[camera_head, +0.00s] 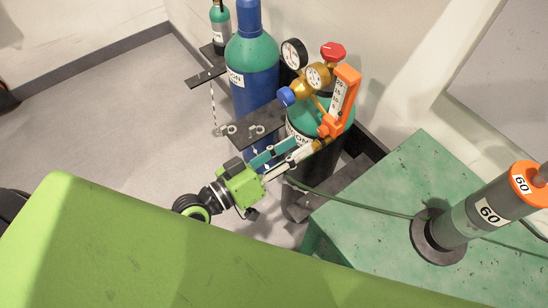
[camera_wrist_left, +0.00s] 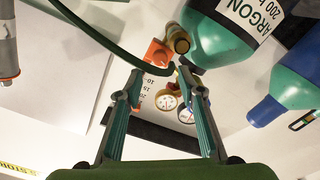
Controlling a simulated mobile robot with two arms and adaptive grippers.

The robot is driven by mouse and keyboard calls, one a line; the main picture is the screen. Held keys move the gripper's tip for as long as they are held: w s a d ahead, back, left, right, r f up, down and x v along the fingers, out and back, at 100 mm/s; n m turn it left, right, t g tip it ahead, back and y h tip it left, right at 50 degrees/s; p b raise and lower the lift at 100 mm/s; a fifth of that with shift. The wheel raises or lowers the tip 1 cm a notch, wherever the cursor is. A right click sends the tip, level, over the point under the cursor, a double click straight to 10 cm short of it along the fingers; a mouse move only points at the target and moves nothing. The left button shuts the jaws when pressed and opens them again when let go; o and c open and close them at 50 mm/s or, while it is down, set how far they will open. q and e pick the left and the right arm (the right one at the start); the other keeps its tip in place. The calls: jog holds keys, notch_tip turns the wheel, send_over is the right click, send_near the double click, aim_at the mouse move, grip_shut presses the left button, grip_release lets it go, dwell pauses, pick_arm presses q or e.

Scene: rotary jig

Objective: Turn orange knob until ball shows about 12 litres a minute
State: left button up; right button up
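The orange flowmeter (camera_head: 345,95) with a white scale stands upright on the brass regulator of a dark, green-shouldered cylinder. My left gripper (camera_head: 308,146) reaches up from the lower left, just below the knob. My right gripper is not in view.
Gauges (camera_head: 318,76) and a red handwheel (camera_head: 333,51) sit close above. A blue cylinder (camera_head: 252,90) stands left. A green hose (camera_head: 365,207) runs to the green table (camera_head: 385,235), which bears a grey column (camera_head: 470,218). Grey floor lies open at left.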

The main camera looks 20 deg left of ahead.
aim_at(320, 133)
pick_arm(q)
jog(key=v, duration=0.5)
jog(key=shift+s+a, duration=0.2)
jog(key=shift+s, duration=0.05)
jog(key=w+d+m+p, duration=0.2)
jog(key=w+m+p, duration=0.1)
jog(key=p, duration=0.1)
jog(key=w+d+m+p, duration=0.3)
jog(key=m+p, duration=0.1)
jog(key=w+d+m+p, duration=0.2)
jog(key=w+m+p, duration=0.1)
jog(key=w+p, duration=0.1)
jog(key=shift+w+d+f+p, duration=0.1)
jog(key=shift+d+f+p, duration=0.05)
jog(key=shift+d+p, duration=0.2)
dwell(0.4)
grip_shut()
